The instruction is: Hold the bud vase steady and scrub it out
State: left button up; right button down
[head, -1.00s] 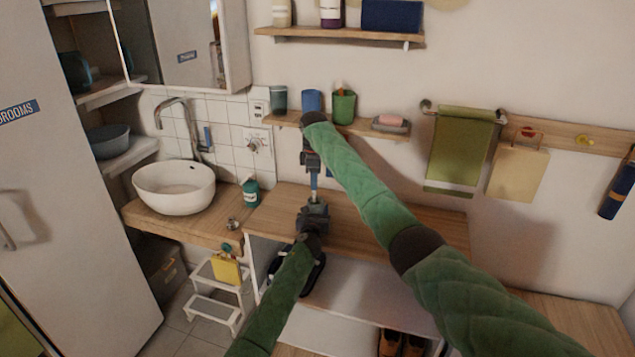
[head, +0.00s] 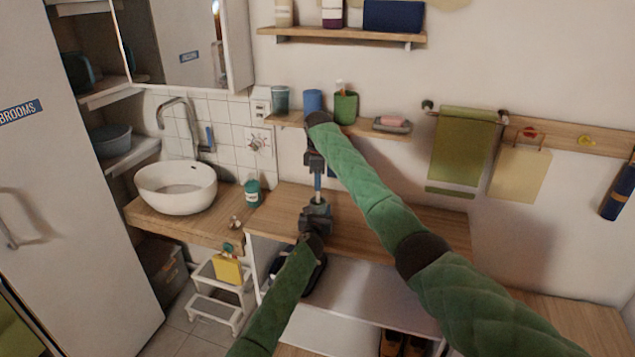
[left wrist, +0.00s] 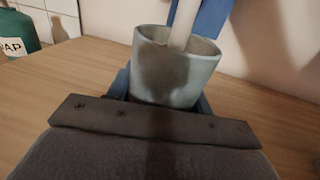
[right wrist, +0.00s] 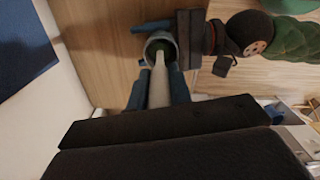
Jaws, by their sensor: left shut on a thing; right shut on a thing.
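The bud vase (left wrist: 172,78) is a pale grey-blue cup shape, upright in the left wrist view, with a dark patch on its near side. My left gripper (head: 317,217) is shut around it low above the wooden counter. The vase also shows in the head view (head: 318,206). The brush's pale stem (right wrist: 158,82) goes down into the vase mouth in the right wrist view. The brush head inside is mostly hidden.
A white basin (head: 176,187) and a green soap bottle (head: 252,193) stand left of the vase. A wall shelf (head: 362,129) with cups and a soap dish is behind my right arm. The wooden counter (head: 440,225) is clear to the right.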

jog(key=shift+r, duration=5.8)
jog(key=shift+w+r, duration=0.1)
jog(key=shift+r, duration=0.15)
jog(key=shift+d+f, duration=0.2)
jog(key=shift+f, duration=0.2)
jog(key=shift+a, duration=0.25)
